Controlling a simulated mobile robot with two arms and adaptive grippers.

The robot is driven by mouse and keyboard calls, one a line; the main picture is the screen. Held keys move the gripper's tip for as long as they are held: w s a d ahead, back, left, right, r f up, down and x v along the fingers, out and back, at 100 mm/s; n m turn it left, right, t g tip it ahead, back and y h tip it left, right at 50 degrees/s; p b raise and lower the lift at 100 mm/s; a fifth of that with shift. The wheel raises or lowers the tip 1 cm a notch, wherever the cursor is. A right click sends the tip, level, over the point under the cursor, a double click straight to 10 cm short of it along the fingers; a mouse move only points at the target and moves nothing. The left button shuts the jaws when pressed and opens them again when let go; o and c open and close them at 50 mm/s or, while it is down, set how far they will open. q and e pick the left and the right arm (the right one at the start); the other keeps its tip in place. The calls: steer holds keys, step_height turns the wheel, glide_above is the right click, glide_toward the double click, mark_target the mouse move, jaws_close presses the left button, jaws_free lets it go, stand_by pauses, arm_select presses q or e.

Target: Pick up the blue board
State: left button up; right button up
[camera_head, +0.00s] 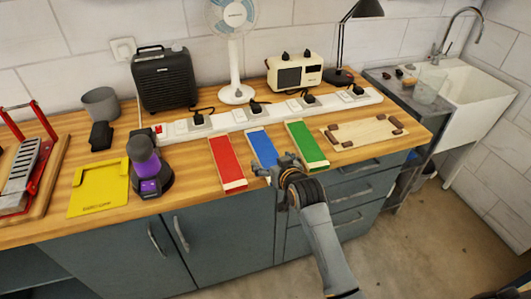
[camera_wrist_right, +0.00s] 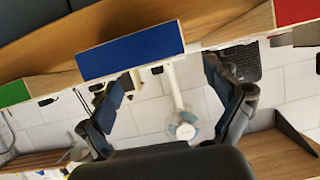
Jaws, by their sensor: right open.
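The blue board (camera_head: 262,146) lies on the wooden bench, between the red board (camera_head: 226,161) and the green board (camera_head: 307,144). My right gripper (camera_head: 269,171) is at the near end of the blue board and hides part of that end. In the right wrist view the blue board (camera_wrist_right: 130,51) lies just beyond the fingertips, crossing the space between them. The right gripper (camera_wrist_right: 168,85) is open, with nothing between its fingers. I cannot tell whether a fingertip touches the board. My left gripper is not in view.
A long power strip (camera_head: 240,119) runs behind the boards. A purple-and-black tool (camera_head: 146,165) and a yellow plate (camera_head: 98,187) lie to the left. A pale wooden board with brown blocks (camera_head: 360,132) lies to the right. The bench's front edge is close to the gripper.

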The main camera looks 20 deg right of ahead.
mark_target(266, 152)
steer(key=shift+d+p+x, duration=0.15)
steer(key=shift+p+x, duration=0.1)
steer(key=shift+x, duration=1.05)
steer(key=shift+d+p+x, duration=0.15)
steer(key=shift+p+x, duration=0.05)
steer(key=shift+x, duration=1.1)
steer(key=shift+r, duration=0.1)
steer(key=c, duration=1.3)
steer(key=shift+c, duration=0.5)
steer(key=shift+r, duration=0.1)
